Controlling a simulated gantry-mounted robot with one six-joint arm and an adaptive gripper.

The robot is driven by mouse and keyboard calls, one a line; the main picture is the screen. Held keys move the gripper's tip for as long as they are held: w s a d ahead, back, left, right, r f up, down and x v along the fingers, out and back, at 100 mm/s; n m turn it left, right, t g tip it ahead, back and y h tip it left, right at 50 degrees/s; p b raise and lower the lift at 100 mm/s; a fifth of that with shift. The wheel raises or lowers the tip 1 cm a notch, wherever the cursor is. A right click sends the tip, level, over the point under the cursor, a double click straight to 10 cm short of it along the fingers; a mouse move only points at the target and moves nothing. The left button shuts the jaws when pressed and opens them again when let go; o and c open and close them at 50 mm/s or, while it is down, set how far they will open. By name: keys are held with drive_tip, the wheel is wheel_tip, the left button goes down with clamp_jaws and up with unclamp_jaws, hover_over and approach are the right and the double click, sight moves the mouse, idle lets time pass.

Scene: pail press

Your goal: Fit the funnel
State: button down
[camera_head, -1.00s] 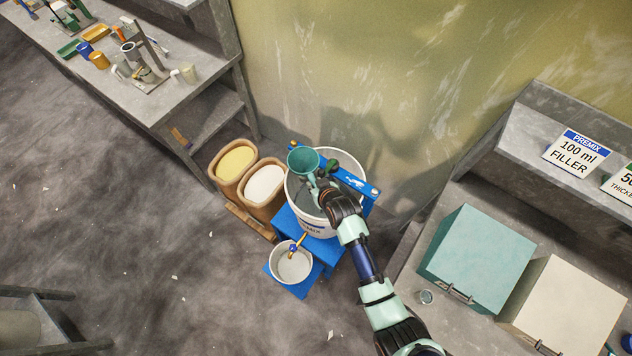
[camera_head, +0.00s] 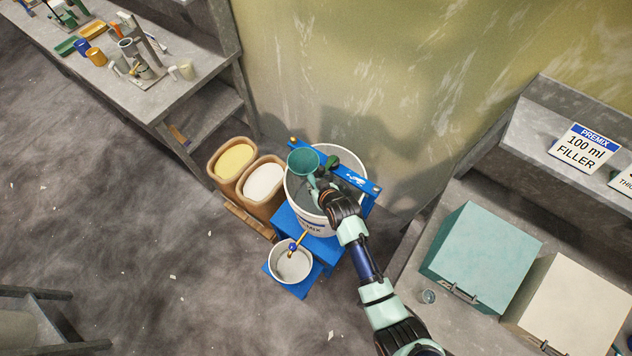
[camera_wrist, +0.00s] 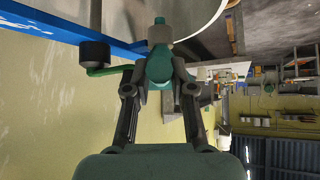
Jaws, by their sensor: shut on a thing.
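A teal funnel (camera_head: 302,158) is held by my gripper (camera_head: 318,186), with its wide mouth up, over the left part of the large white pail (camera_head: 345,226) in the head view. In the wrist view my gripper (camera_wrist: 159,88) is shut on the funnel's teal part (camera_wrist: 160,68). The spout is hidden in the head view. I cannot tell whether the funnel touches the pail. A blue bar (camera_head: 362,182) crosses the pail's top and also shows in the wrist view (camera_wrist: 50,36).
A dark knob with a green arm (camera_wrist: 95,54) sits beside the funnel. A small white pail (camera_head: 291,266) stands below a brass tap. Two tan bins (camera_head: 262,205) stand left. A teal box (camera_head: 478,255) and a cream box (camera_head: 575,305) stand right. Open floor lies left.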

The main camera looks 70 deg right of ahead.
idle(0.3)
drive_tip(key=c, duration=0.9)
unclamp_jaws()
drive_tip(key=shift+f, duration=0.1)
drive_tip(key=v, duration=1.2)
